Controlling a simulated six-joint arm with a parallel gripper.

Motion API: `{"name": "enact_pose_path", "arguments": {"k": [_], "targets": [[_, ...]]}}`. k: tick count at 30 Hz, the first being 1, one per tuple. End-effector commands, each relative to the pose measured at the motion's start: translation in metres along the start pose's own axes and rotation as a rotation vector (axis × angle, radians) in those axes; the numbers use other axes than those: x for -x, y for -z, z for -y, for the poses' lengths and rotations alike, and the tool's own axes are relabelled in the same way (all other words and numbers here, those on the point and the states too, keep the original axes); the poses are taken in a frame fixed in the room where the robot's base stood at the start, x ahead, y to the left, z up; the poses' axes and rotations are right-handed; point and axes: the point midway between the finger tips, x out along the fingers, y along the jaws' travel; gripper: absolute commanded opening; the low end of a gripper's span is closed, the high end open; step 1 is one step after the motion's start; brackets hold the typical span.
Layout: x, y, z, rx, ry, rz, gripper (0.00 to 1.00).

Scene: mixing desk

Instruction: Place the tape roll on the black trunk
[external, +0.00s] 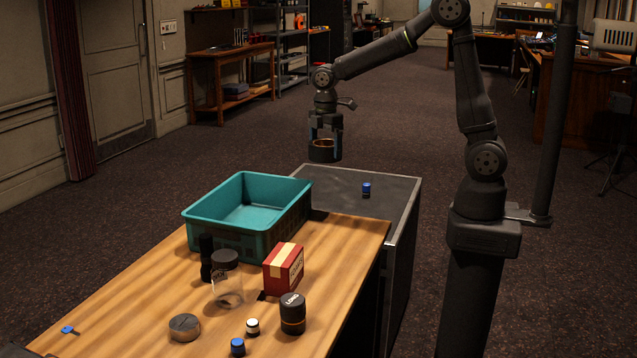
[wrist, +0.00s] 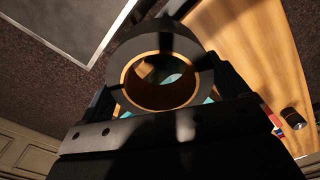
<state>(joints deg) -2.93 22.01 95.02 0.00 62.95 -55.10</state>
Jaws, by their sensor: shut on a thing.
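The tape roll (external: 321,155) is black with a tan core. The black trunk (external: 350,195) has a dark flat top with a pale metal edge. Its top also shows in the wrist view (wrist: 60,20) at the upper left, apart from the roll.
A small blue-capped item (external: 366,189) stands on the trunk top; the rest of that top looks clear. The teal crate (external: 215,212) stands against the trunk on the wooden table (external: 130,290). A red box (external: 284,268), jar (external: 227,285) and black canister (external: 293,313) stand nearer.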

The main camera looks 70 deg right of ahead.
Motion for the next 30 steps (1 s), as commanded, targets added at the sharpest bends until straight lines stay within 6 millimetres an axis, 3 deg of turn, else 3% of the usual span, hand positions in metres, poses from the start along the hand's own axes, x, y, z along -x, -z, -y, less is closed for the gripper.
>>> {"name": "enact_pose_path", "arguments": {"k": [1,6,15,24,30], "targets": [[0.000,-0.016,-0.018,-0.044,0.000,0.000,0.60],[0.001,-0.065,-0.064,-0.164,0.000,0.000,0.60],[0.002,-0.173,-0.130,-0.378,-0.001,0.000,0.60],[0.001,-0.299,-0.168,-0.590,-0.001,0.000,0.60],[-0.001,-0.391,-0.174,-0.731,0.000,0.000,0.60]]}}
